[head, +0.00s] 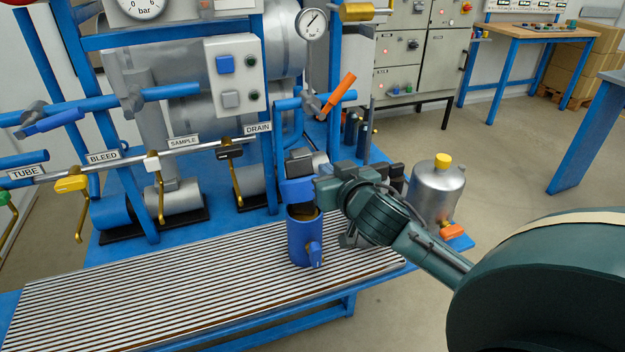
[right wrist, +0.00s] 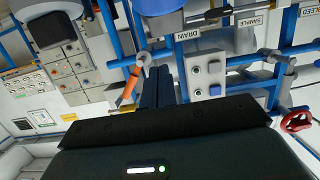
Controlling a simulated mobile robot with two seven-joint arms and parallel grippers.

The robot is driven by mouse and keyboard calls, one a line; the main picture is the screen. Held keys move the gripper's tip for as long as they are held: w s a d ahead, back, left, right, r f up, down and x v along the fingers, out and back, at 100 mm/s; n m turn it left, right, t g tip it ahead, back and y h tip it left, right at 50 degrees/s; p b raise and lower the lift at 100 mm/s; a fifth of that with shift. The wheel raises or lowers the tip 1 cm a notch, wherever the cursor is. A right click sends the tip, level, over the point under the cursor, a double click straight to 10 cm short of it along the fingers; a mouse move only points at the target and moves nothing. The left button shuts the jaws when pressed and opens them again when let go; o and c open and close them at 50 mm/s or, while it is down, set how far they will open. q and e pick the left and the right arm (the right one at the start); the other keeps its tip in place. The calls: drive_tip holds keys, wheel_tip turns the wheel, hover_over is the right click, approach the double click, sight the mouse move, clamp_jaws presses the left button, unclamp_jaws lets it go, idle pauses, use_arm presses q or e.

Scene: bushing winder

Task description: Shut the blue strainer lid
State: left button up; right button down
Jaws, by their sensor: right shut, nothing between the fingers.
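The blue strainer (head: 304,243) stands upright on the slatted bench in the head view. Its mouth shows open, with a brownish inside. A blue piece (head: 296,191) just above and behind the mouth looks like its lid, standing raised. My right gripper (head: 312,187) reaches in from the right beside this piece. I cannot tell whether they touch. In the right wrist view the right gripper (right wrist: 158,74) shows its dark fingers together, with nothing between them. The strainer cannot be made out there. My left gripper is in neither view.
The slatted bench top (head: 150,300) is clear to the left. A steel canister (head: 436,190) with a yellow cap stands at the right. Behind are labelled pipe levers, a button box (head: 236,75) and an orange-handled valve (head: 340,92).

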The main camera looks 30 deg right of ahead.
drive_tip(key=w, duration=0.1)
hover_over(310, 170)
drive_tip(key=s, duration=0.1)
drive_tip(key=shift+a+f+p, duration=0.1)
drive_tip(key=shift+f+p, duration=0.2)
drive_tip(key=shift+f, duration=0.65)
drive_tip(key=shift+s+a+f, duration=0.1)
drive_tip(key=shift+s+f, duration=0.25)
drive_tip(key=shift+f, duration=0.25)
drive_tip(key=shift+s+a+f, duration=0.1)
drive_tip(key=shift+s+f, duration=0.25)
drive_tip(key=shift+f, duration=0.2)
drive_tip(key=shift+s+a+f, duration=0.1)
drive_tip(key=shift+s+f, duration=0.35)
drive_tip(key=shift+f, duration=0.2)
drive_tip(key=shift+s+f+b, duration=0.2)
drive_tip(key=shift+f+b, duration=0.15)
drive_tip(key=shift+b, duration=0.6)
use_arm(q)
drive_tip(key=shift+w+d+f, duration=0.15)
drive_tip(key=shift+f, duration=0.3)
use_arm(e)
drive_tip(key=shift+s+a+t+h, duration=0.1)
drive_tip(key=shift+t+h, duration=0.2)
drive_tip(key=shift+t, duration=0.1)
use_arm(q)
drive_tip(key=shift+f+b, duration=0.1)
drive_tip(key=shift+b, duration=0.35)
